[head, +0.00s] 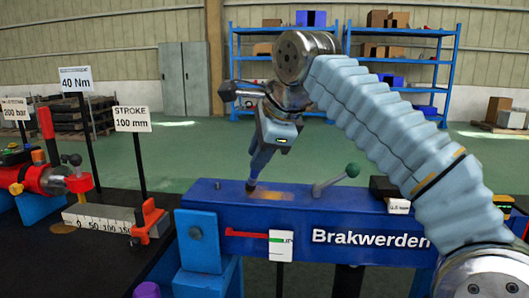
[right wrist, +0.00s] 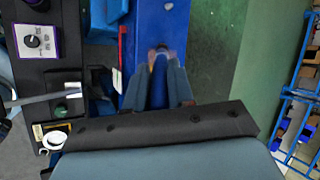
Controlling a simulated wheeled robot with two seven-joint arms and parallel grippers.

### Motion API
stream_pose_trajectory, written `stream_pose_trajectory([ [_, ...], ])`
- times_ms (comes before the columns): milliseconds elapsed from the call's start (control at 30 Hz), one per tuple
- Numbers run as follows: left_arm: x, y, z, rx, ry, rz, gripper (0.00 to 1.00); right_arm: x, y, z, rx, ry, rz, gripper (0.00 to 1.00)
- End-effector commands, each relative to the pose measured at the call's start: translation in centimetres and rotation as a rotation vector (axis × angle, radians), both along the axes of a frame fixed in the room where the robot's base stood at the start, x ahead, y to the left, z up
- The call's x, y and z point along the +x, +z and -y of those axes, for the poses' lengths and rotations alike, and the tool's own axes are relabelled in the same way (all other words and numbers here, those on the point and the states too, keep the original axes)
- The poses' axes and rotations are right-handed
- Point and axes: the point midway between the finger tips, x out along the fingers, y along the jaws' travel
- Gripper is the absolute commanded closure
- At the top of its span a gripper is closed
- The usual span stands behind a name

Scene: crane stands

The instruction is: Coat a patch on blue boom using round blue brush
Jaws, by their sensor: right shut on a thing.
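The blue boom (head: 330,208), marked "Brakwerden", lies across the middle of the head view. A brownish patch (head: 270,194) shows on its top face. My right gripper (head: 268,143) is above the boom, shut on the round blue brush (head: 262,162). The brush points down, slightly tilted, with its tip at or just above the boom beside the patch; contact is hard to tell. My left gripper is not in view.
At left stand a ruler block (head: 100,219), red fittings (head: 48,180) and the "STROKE 100 mm" sign (head: 132,119). Blue shelves (head: 440,70) stand far behind.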

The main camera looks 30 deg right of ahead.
Motion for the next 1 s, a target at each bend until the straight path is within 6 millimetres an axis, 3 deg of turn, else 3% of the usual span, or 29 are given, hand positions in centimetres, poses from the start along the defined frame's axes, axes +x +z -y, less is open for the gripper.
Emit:
stream_pose_trajectory([
  [167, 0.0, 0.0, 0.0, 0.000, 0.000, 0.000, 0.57, 0.0, 0.3, 0.0, 0.000, 0.001, 0.002, 1.00],
  [633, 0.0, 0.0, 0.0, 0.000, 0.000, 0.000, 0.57, 0.1, 5.4, -0.1, -0.002, 0.008, 0.006, 1.00],
  [1000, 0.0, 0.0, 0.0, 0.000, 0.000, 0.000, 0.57, 0.0, 6.0, 0.1, 0.000, -0.001, 0.000, 1.00],
])
